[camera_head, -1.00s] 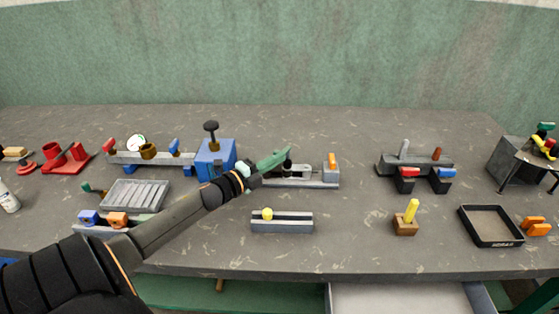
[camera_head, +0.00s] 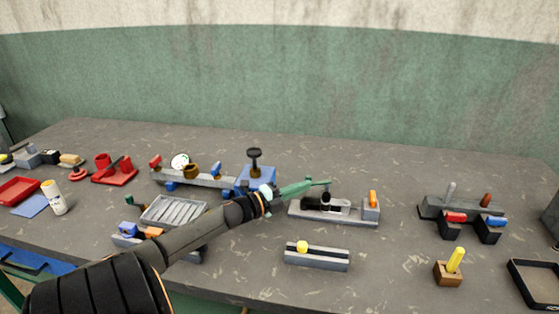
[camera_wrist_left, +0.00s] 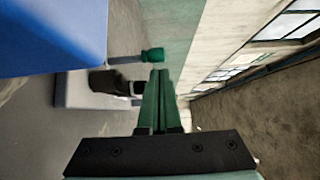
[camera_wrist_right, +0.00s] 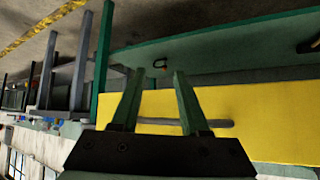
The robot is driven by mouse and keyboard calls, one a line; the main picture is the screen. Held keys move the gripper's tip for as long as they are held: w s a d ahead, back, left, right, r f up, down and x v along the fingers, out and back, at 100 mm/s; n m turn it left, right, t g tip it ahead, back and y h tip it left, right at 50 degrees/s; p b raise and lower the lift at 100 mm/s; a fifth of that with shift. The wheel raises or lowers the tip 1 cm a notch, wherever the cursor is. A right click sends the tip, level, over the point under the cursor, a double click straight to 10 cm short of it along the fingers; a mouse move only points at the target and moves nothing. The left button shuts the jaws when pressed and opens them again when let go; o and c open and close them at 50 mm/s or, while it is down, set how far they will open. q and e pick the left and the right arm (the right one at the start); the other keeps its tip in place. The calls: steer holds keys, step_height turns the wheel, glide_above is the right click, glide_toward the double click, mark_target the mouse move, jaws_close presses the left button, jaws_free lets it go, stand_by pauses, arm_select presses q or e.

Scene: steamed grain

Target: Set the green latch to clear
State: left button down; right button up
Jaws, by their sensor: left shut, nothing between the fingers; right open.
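A small green knob on a thin upright rod, which looks like the green latch (camera_head: 328,182), stands at the left part of a grey fixture (camera_head: 350,221) with a black cylinder and an orange piece. It also shows in the left wrist view (camera_wrist_left: 153,55). My left gripper (camera_head: 319,184) is shut and empty, its green fingers pointing right at the knob. In the left wrist view its fingertips (camera_wrist_left: 161,72) lie close beside the knob; I cannot tell whether they touch. My right gripper (camera_wrist_right: 152,74) is open and empty, seen only in its wrist view. No setting marks are readable.
A blue box (camera_head: 242,187) with a black knob stands close behind the left wrist. A ribbed grey tray (camera_head: 175,211) is at left. Bench space right of the fixture is clear.

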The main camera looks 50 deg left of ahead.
arm_select(q)
steer(key=s, duration=0.3)
steer(key=s+a, duration=0.1)
steer(key=s, duration=0.7)
steer(key=shift+s+a, duration=0.15)
steer(key=shift+a, duration=0.15)
